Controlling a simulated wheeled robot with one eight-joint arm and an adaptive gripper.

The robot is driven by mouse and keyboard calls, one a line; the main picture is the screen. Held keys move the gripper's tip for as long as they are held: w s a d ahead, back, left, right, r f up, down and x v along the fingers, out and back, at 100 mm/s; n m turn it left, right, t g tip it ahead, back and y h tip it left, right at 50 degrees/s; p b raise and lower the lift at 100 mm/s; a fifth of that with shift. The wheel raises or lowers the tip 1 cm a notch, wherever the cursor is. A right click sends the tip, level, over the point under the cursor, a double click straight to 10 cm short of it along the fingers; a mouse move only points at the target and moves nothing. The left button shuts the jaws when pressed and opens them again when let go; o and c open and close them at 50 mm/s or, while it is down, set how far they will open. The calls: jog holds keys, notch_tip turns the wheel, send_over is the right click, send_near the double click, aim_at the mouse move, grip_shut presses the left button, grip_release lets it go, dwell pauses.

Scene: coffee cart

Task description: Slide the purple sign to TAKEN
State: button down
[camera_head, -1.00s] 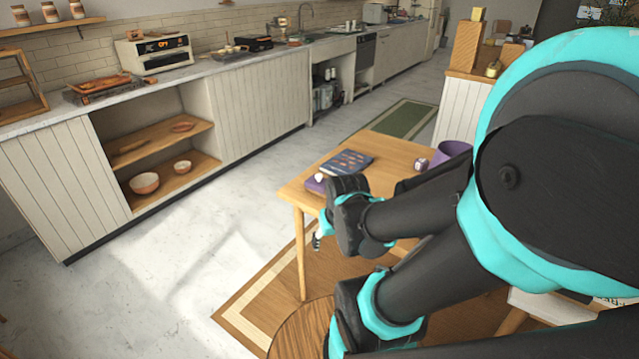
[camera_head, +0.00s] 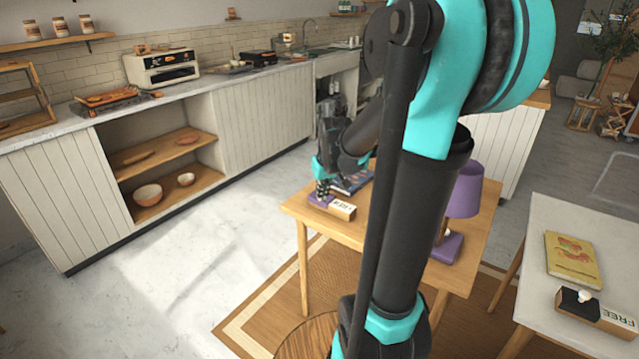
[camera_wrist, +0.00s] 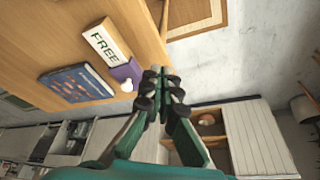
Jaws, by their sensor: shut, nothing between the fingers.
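The purple sign (camera_head: 318,201) lies at the near left corner of the small wooden table. Its pale wooden block (camera_head: 341,209) has a white face, which reads FREE in the wrist view (camera_wrist: 103,45). There the purple slider (camera_wrist: 124,70) with its white knob (camera_wrist: 127,86) sits at the block's end nearest my gripper. My gripper (camera_wrist: 163,73) is shut and empty, just right of the purple slider in the wrist view, with no clear contact. In the head view my gripper (camera_head: 322,190) is over the sign and hides its knob.
A dark blue book (camera_head: 352,182) lies beside the sign. A purple lamp (camera_head: 463,192) stands farther right on the wooden table (camera_head: 470,270). A white table (camera_head: 545,215) at right holds a yellow book (camera_head: 571,260) and a black sign (camera_head: 577,305) reading FREE.

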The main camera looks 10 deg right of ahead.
jog(key=w+d+r, duration=0.1)
jog(key=w, duration=0.7)
jog(key=w+d+r+n, duration=0.1)
jog(key=w+d+r, duration=0.1)
jog(key=w, duration=0.7)
jog(key=shift+w+d+y, duration=0.15)
jog(key=shift+w+y, duration=0.15)
jog(key=f, duration=0.6)
jog(key=w+f, duration=0.1)
jog(key=f, duration=0.2)
jog(key=shift+f, duration=0.35)
jog(key=shift+s+f, duration=0.15)
jog(key=shift+s, duration=0.6)
jog(key=s+d, duration=0.6)
jog(key=s, duration=0.1)
jog(key=shift+s+d, duration=0.15)
